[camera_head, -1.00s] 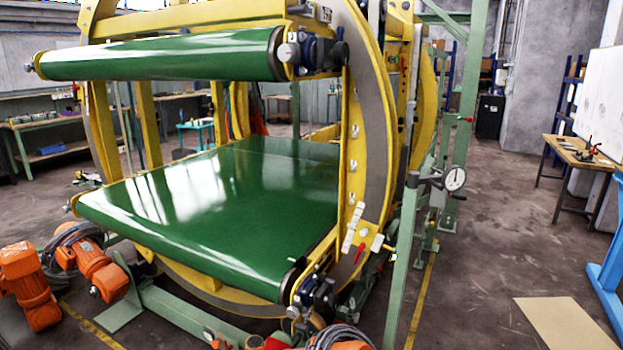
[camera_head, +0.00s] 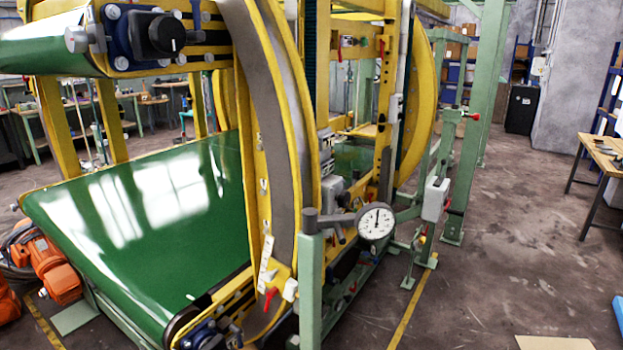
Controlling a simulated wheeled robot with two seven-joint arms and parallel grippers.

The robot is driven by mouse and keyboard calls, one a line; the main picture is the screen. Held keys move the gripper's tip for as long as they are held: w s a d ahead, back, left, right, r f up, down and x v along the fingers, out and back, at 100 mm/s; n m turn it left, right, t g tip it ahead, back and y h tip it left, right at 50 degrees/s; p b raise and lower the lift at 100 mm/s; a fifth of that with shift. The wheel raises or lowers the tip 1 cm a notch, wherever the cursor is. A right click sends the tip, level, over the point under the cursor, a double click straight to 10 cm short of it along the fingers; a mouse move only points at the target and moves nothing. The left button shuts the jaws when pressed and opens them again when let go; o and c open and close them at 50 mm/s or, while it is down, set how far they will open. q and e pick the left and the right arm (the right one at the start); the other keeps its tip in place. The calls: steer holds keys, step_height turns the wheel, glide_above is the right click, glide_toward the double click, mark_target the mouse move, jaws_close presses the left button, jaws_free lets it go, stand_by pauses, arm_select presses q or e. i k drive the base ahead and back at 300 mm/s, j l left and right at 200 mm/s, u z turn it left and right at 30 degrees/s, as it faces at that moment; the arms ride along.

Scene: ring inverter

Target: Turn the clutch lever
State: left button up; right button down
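The ring inverter (camera_head: 280,120) is a large yellow frame with grey-faced rings around green conveyor belts. I cannot tell which part is the clutch lever. A small red lever (camera_head: 270,298) sits low on the near ring, below a white strip. Another red handle (camera_head: 471,116) is on a green post behind, at the right. A small red part (camera_head: 381,46) shows on the yellow upright. A round dial gauge (camera_head: 375,222) is on an arm at the top of a green post. Neither of my grippers is in view.
The green post (camera_head: 311,290) with the gauge stands close in front of the machine. Open concrete floor (camera_head: 500,265) lies to the right, beyond a yellow floor line (camera_head: 410,305). A wooden table (camera_head: 604,150) is at the far right. Orange motors (camera_head: 55,270) are at the lower left.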

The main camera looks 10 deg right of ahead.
mark_target(443, 162)
steer(key=i+l, duration=0.15)
steer(key=l, duration=0.3)
steer(key=i+l+z, duration=0.1)
steer(key=l, duration=0.35)
steer(key=i+l+z, duration=0.1)
steer(key=l, duration=0.3)
steer(key=i+l, duration=0.3)
steer(key=i+l+z, duration=0.1)
steer(key=l, duration=0.45)
steer(key=i+l, duration=0.25)
steer(key=l, duration=0.15)
steer(key=z, duration=0.05)
